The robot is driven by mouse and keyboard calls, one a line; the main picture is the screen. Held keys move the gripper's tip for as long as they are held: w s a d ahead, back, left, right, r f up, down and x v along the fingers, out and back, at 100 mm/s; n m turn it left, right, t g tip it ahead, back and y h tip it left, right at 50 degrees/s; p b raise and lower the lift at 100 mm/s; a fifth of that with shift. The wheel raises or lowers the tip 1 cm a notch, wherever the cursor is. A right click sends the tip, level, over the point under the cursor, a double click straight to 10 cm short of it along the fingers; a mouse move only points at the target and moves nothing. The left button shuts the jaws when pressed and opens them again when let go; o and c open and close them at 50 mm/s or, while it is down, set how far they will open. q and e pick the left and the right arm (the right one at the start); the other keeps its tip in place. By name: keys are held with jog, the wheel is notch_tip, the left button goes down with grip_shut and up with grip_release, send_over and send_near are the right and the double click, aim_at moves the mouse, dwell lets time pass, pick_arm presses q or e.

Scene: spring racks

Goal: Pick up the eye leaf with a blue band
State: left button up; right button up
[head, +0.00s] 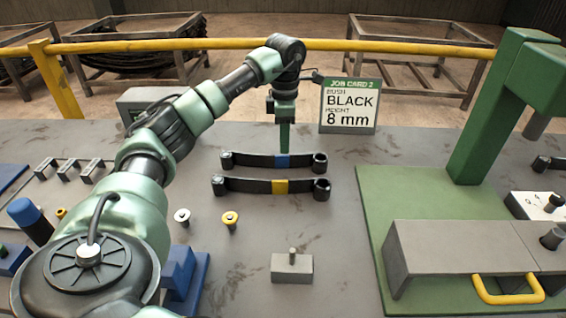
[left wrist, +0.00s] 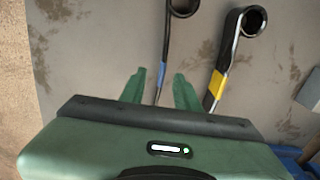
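The eye leaf with a blue band (head: 255,160) is a dark bar with rolled eyes, lying on the grey bench. Its blue band (head: 283,161) is at mid-length. My left gripper (head: 284,150) points straight down at that band. In the left wrist view the left gripper (left wrist: 159,80) is open, with the dark leaf (left wrist: 167,40) running between its fingers and a gap on each side. I cannot tell whether the fingertips are above the leaf or beside it. My right gripper is not in view.
A second leaf with a yellow band (head: 250,185) lies close in front. A job card (head: 349,106) stands behind to the right. A green press (head: 480,120) with a grey block (head: 455,250) is at the right. A small grey block with a pin (head: 292,268) sits in front.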

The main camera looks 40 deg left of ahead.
aim_at(283, 158)
pick_arm(q)
jog(key=f, duration=0.6)
jog(key=shift+s+f+p, duration=0.2)
jog(key=shift+s+p, duration=0.1)
jog(key=shift+p, duration=0.1)
grip_shut()
dwell(0.9)
jog(key=shift+w+r, duration=0.1)
